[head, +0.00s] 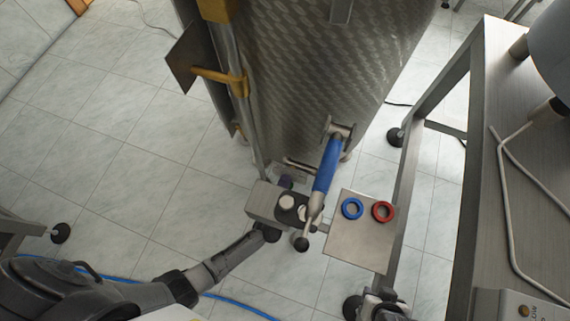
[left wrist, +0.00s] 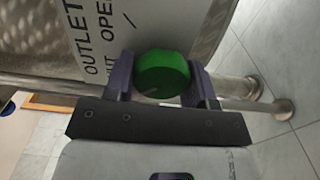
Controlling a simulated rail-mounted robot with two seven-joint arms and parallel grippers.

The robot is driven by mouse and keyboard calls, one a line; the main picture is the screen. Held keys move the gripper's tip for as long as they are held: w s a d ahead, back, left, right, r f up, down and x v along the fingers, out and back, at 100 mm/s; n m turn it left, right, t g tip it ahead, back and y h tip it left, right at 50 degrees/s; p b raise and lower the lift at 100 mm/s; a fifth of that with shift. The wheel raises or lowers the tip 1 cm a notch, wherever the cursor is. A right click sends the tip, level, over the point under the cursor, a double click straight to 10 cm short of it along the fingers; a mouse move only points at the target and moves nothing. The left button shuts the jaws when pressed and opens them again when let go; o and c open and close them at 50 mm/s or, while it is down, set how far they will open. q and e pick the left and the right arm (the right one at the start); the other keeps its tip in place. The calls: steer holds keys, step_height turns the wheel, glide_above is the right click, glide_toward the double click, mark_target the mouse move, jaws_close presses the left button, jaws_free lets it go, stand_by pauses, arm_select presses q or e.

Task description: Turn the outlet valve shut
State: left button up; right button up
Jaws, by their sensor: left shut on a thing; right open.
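The outlet valve has a round green knob (left wrist: 163,74), seen in the left wrist view beside a white label (left wrist: 95,35) with "OUTLET" and "OPEN" on it. My left gripper (left wrist: 160,80) is shut on this knob, with one dark purple finger on each side. In the head view my left gripper (head: 287,183) is low at the front of the metal tank (head: 310,70). The knob is hidden there.
A blue-sleeved handle or hose (head: 327,165) runs down from the tank, close to the right of my left gripper. A metal plate (head: 360,248) with a blue ring (head: 352,209) and a red ring (head: 383,212) lies right of it. A steel table (head: 480,180) stands at the right. Tiled floor is open at left.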

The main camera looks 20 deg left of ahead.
arm_select(q)
steer(key=o, duration=0.9)
